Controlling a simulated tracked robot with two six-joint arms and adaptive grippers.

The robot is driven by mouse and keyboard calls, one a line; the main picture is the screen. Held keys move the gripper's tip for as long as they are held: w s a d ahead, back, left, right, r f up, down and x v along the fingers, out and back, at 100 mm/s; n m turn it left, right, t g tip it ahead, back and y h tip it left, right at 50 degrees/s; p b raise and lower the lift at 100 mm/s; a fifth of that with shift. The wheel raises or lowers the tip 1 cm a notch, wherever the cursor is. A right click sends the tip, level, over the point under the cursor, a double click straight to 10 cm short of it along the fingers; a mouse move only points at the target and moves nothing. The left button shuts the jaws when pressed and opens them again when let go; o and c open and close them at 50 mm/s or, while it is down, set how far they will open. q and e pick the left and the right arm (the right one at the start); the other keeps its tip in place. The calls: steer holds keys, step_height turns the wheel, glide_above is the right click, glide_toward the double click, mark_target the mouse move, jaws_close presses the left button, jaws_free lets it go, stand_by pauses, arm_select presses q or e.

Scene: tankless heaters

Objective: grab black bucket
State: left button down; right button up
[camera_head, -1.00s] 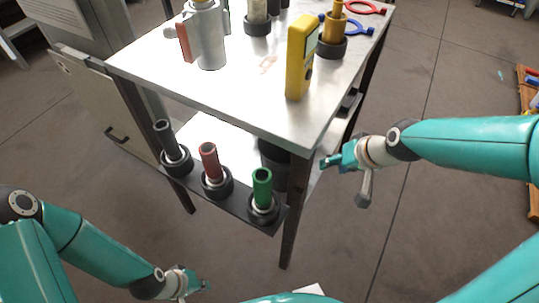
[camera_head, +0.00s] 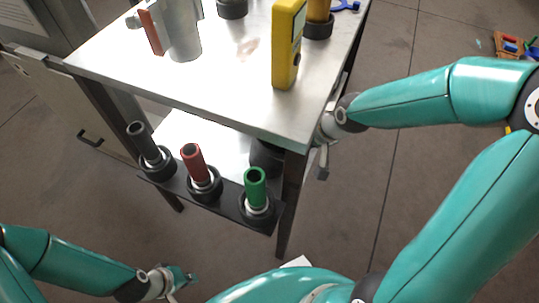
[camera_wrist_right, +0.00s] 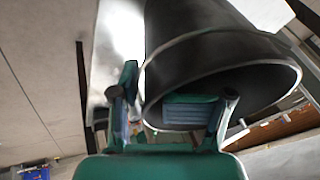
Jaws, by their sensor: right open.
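The black bucket (camera_head: 265,157) shows only in part in the head view, under the tabletop and behind the front right table leg. In the right wrist view the bucket (camera_wrist_right: 220,58) is large and close, with its open mouth toward the camera. My right gripper (camera_wrist_right: 174,108) is open at the rim. One finger is left of the bucket's wall and the other overlaps the mouth; I cannot tell whether either touches. In the head view the right fingers are hidden behind the table. My left gripper (camera_head: 184,278) is low at the left, away from the bucket; its jaw state is unclear.
The metal table (camera_head: 225,105) has a lower shelf (camera_head: 215,140) and a leg (camera_head: 290,200) beside the bucket. A front rack holds a black, a red (camera_head: 194,160) and a green handle (camera_head: 255,187). A yellow meter (camera_head: 287,45) stands on top.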

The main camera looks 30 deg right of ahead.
steer(key=shift+a+r, duration=0.1)
steer(key=shift+r, duration=0.1)
jaws_close()
steer(key=shift+w+r, duration=0.1)
steer(key=shift+r+p, duration=0.15)
steer(key=shift+p, duration=0.15)
